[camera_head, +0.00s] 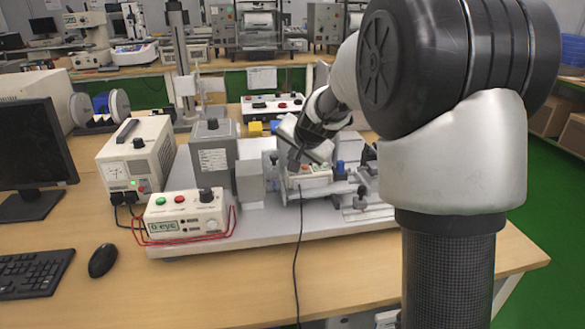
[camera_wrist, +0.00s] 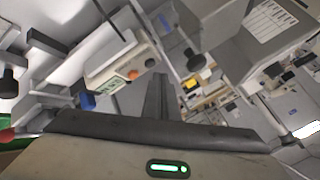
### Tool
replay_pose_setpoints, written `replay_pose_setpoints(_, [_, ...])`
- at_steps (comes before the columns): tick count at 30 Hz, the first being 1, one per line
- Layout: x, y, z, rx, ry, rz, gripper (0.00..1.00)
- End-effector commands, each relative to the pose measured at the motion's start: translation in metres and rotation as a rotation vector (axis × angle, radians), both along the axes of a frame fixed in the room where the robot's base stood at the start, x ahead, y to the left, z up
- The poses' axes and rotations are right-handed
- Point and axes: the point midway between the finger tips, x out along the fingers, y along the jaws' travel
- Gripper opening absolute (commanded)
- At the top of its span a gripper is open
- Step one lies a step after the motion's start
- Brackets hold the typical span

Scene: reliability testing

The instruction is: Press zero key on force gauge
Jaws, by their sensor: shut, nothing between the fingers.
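The force gauge appears to be the small pale box (camera_head: 312,175) on the test rig, with a few coloured keys on top; my gripper partly hides it. In the wrist view, a pale box (camera_wrist: 108,66) with a small green display, an orange key (camera_wrist: 133,75) and a grey key (camera_wrist: 149,63) seems to be the same gauge. I cannot read which key is zero. My gripper (camera_head: 294,163) points down at the gauge's left end, its fingers together and empty. In the wrist view, the closed fingers (camera_wrist: 160,82) show right of the box. Contact cannot be told.
The metal rig base (camera_head: 250,225) fills the table's middle. A control box (camera_head: 187,216) with red and green buttons and a power supply (camera_head: 137,155) stand left. A black cable (camera_head: 297,260) hangs over the front. A monitor (camera_head: 30,150), keyboard (camera_head: 35,272) and mouse (camera_head: 103,260) are far left.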

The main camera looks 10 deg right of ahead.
Motion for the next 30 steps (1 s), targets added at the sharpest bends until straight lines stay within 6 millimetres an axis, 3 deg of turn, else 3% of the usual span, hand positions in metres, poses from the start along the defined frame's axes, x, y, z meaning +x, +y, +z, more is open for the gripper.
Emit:
replay_pose_setpoints(21, [0.0000,-0.0001,-0.0003,0.000,0.000,0.000,0.00])
replay_pose_setpoints(30, [-0.0001,-0.0001,-0.0094,0.000,0.000,0.000,0.00])
